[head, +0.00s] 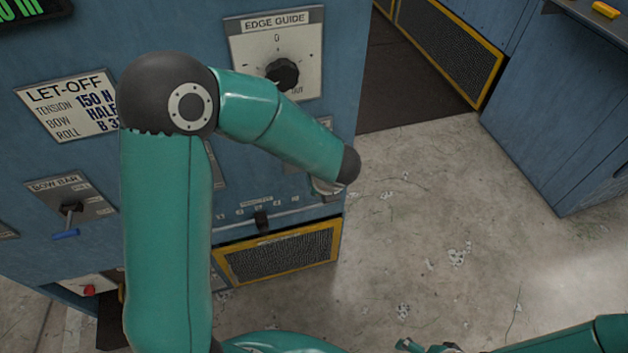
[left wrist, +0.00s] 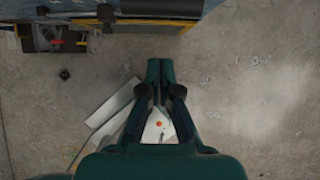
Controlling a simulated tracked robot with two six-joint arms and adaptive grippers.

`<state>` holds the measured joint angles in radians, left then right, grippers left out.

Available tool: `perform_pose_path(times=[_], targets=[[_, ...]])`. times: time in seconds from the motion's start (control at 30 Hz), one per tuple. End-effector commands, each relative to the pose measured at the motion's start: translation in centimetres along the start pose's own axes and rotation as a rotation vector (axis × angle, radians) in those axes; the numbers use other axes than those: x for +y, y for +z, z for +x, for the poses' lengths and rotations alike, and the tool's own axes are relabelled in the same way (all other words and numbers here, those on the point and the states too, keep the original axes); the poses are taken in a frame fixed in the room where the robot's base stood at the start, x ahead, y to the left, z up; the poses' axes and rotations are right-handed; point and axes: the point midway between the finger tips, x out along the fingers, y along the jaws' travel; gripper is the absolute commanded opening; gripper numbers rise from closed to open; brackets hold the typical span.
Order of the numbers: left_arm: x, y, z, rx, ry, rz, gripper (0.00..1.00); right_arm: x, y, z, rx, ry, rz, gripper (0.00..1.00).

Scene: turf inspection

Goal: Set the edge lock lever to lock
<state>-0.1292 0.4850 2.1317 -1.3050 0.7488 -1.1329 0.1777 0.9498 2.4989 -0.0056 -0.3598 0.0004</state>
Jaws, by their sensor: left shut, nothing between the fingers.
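I cannot make out the edge lock lever in either view. My left arm crosses the blue machine's front in the head view and covers part of it, including most of a small plate (head: 325,123) below the edge guide panel. My left gripper shows in the left wrist view (left wrist: 160,68), shut and empty, above the concrete floor and apart from the machine. It is not clear in the head view. Part of my right gripper (head: 425,346) shows at the bottom edge of the head view; its jaw state is unclear.
The edge guide panel (head: 253,48) has a black knob (head: 283,74). A bow bar lever (head: 70,210) with a blue tip is at left. A black slider knob (head: 261,220) sits above a yellow-framed vent (head: 285,252). Open floor (head: 430,240) lies to the right.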

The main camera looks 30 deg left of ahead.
Motion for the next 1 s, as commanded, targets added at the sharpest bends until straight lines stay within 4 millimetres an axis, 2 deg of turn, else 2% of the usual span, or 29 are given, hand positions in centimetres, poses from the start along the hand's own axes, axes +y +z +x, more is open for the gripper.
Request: perform_pose_path(times=[0.03, 0.1, 0.3, 0.4, 0.6, 1.0], targets=[[-0.2, 1.0, -2.0, -0.010, -0.012, -0.008, 0.00, -0.2, -0.1, -0.7, 0.003, 0.000, -0.001, 0.94], [-0.2, 1.3, -3.6, -0.008, -0.011, -0.007, 0.00, -0.3, -0.1, -0.9, 0.004, 0.000, -0.001, 0.94], [-0.1, 1.9, -7.2, -0.004, -0.009, -0.005, 0.00, -0.4, -0.1, -1.1, 0.004, 0.000, -0.001, 0.94], [0.0, 2.1, -8.3, -0.003, -0.007, -0.005, 0.00, -0.4, -0.1, -1.2, 0.004, 0.000, -0.001, 0.94], [0.0, 2.2, -9.2, -0.001, -0.004, -0.003, 0.00, -0.4, -0.1, -1.2, 0.003, 0.000, -0.001, 0.94], [0.0, 2.2, -9.2, 0.000, -0.004, -0.003, 0.00, -0.4, -0.1, -1.2, 0.003, 0.000, -0.001, 0.94]])
